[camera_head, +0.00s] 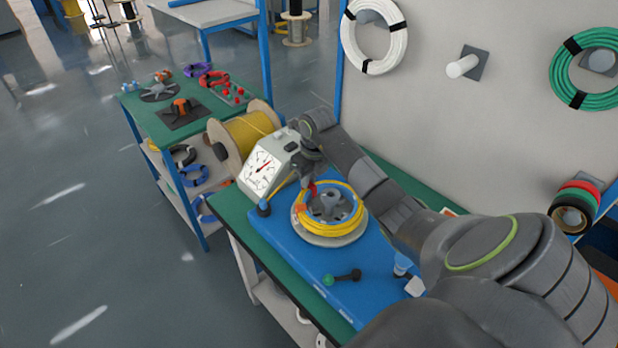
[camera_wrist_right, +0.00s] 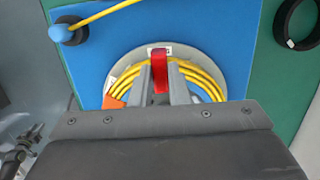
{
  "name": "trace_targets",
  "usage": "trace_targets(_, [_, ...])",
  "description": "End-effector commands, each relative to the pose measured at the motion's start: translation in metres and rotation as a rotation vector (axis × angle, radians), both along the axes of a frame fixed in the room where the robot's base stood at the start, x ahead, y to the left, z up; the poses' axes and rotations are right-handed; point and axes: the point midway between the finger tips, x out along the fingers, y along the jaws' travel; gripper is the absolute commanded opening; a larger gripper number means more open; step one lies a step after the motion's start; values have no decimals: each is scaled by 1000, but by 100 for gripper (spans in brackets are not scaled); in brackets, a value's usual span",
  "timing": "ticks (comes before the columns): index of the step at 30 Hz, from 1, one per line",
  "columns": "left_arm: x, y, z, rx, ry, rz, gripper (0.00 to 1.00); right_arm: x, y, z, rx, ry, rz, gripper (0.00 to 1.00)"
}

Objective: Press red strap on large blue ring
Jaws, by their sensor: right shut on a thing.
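A short red strap (camera_wrist_right: 159,72) is held between the two fingers of my right gripper (camera_wrist_right: 160,85) in the wrist view. In the head view my right gripper (camera_head: 309,180) is at the far-left edge of a yellow cable coil (camera_head: 334,236), with a bit of red at its tip. The coil lies around a grey hub (camera_head: 328,205) on a pale round plate. A blue rim shows inside the coil; most of it is hidden. I cannot tell whether the strap touches the coil. Blue rings (camera_head: 194,176) lie on the side cart's shelf. My left gripper is out of view.
The plate sits on a blue board (camera_head: 300,255) on a green bench. A dial gauge box (camera_head: 264,168) and a yellow cable spool (camera_head: 245,135) stand close behind. A green-knobbed handle (camera_head: 342,277) is at the front. A white panel with hanging coils rises at right.

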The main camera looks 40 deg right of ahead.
Motion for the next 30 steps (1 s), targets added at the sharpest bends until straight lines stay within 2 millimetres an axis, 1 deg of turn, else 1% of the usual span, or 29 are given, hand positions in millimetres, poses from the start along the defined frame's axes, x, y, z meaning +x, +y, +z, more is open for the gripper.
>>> trace_targets(1, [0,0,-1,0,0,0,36,-2,0,-3,2,7,-2,2])
trace_targets(14, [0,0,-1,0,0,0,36,-2,0,-4,3,9,-3,2])
trace_targets(15, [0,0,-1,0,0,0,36,-3,0,-4,3,10,-3,19])
trace_targets(20, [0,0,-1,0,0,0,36,-2,0,-4,3,8,-2,40])
trace_targets(27, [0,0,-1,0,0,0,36,-2,1,-3,4,6,-1,41])
trace_targets(30, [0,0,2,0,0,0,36,-1,1,0,3,5,-1,41])
